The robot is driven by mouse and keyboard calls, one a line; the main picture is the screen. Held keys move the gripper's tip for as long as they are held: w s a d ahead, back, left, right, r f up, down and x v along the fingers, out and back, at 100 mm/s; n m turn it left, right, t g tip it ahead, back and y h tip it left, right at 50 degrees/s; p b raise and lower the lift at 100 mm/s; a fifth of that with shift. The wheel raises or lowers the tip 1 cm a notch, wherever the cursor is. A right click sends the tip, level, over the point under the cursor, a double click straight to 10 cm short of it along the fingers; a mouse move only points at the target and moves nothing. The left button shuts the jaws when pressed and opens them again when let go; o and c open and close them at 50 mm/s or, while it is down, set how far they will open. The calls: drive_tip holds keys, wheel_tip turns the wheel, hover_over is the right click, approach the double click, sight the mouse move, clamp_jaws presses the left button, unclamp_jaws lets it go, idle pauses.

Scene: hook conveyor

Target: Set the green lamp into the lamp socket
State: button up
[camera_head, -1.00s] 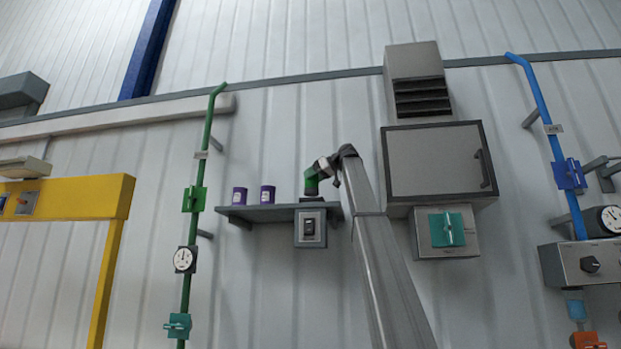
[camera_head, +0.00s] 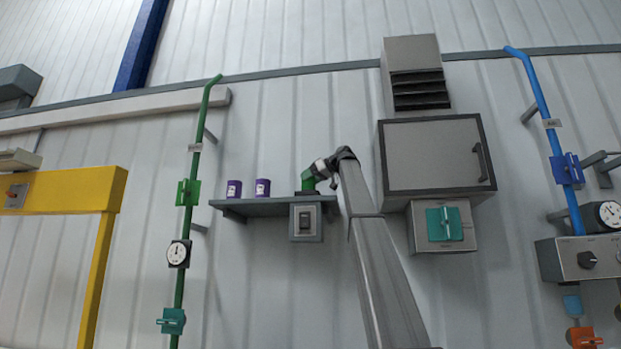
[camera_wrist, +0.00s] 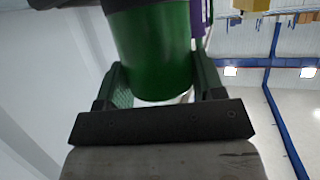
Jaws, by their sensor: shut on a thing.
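The green lamp (camera_head: 308,181) is over the right part of the grey wall shelf (camera_head: 262,207). My gripper (camera_head: 316,176) is at the lamp from the right. In the wrist view the lamp (camera_wrist: 152,50) is a green cylinder between the two fingers of my gripper (camera_wrist: 160,85), which are shut on it. A dark piece (camera_head: 306,193) shows under the lamp on the shelf; it looks like the lamp socket. The lamp's lower end is very close to it, and I cannot tell whether it is seated.
Two purple cans (camera_head: 263,187) stand on the shelf left of the lamp. A grey cabinet (camera_head: 432,156) is on the wall to the right. A green pipe (camera_head: 186,215) runs down at the left.

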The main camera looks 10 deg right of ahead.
drive_tip(key=shift+f, duration=0.45)
idle(0.7)
drive_tip(key=o, duration=1)
drive_tip(key=shift+o, duration=0.2)
drive_tip(key=shift+r, duration=0.1)
